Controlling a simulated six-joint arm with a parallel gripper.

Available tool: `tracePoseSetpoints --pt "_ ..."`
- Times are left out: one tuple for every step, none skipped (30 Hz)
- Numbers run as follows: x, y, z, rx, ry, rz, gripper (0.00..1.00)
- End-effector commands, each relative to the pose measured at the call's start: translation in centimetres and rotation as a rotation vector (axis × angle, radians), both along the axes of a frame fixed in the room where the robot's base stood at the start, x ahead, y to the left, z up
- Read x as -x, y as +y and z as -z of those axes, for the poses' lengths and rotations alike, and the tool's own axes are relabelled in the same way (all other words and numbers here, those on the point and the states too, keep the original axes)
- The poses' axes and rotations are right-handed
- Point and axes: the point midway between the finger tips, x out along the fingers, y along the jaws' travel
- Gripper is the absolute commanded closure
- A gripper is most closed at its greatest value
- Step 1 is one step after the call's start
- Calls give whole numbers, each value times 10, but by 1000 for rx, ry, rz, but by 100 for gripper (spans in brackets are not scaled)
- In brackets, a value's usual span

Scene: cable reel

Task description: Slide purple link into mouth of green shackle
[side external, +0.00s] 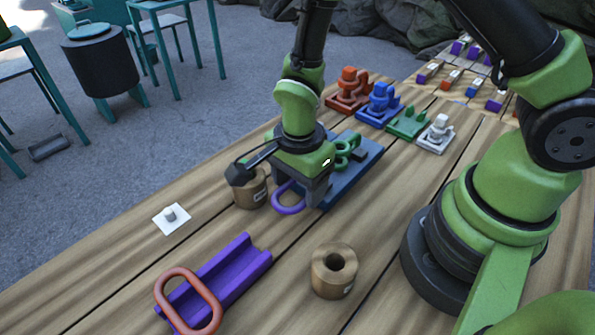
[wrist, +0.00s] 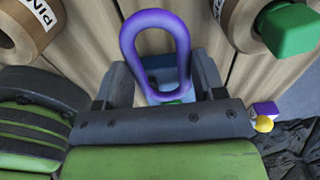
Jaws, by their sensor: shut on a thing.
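The purple link (side external: 287,207) is an oblong ring held by my gripper (side external: 305,192), just above or at the near end of the blue fixture (side external: 358,175). The green shackle (side external: 343,158) stands on that fixture behind my gripper and is partly hidden by it. Its mouth cannot be seen clearly. In the wrist view, my gripper (wrist: 165,85) is shut on the lower part of the purple link (wrist: 127,45), whose rounded end points away from the jaws. I cannot tell whether the link touches the shackle.
A wooden cylinder (side external: 246,193) stands close left of my gripper; another (side external: 333,278) stands nearer. An orange link (side external: 161,291) leans on a purple channel (side external: 232,272). A white plate (side external: 180,223) with a peg lies left. Coloured fixtures, including a blue one (side external: 379,112), stand behind.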

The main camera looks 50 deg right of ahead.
Motion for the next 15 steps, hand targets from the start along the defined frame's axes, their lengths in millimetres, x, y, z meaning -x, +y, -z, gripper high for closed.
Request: tracePoseSetpoints --pt "-1 -6 -1 -1 -2 7 69" --pt "-1 -8 -1 0 -1 6 69" --pt "-1 -12 -1 0 -1 6 69" --pt "-1 -14 -1 0 -1 6 69" --pt "-1 -17 -1 -1 -2 6 69" --pt "-1 -20 -1 -1 -2 5 69" --pt "-1 -23 -1 -1 -2 5 69" --pt "0 -25 -1 -1 -1 6 69" --pt "0 -29 -1 -1 -1 6 69" --pt "0 -31 -1 -1 -1 6 69" --pt "0 -34 -1 -1 -1 6 69" --pt "0 -37 -1 -1 -1 6 69" --pt "0 -40 -1 -1 -1 6 69" --pt "0 -42 -1 -1 -1 5 69" --pt "0 -45 -1 -1 -2 6 69"
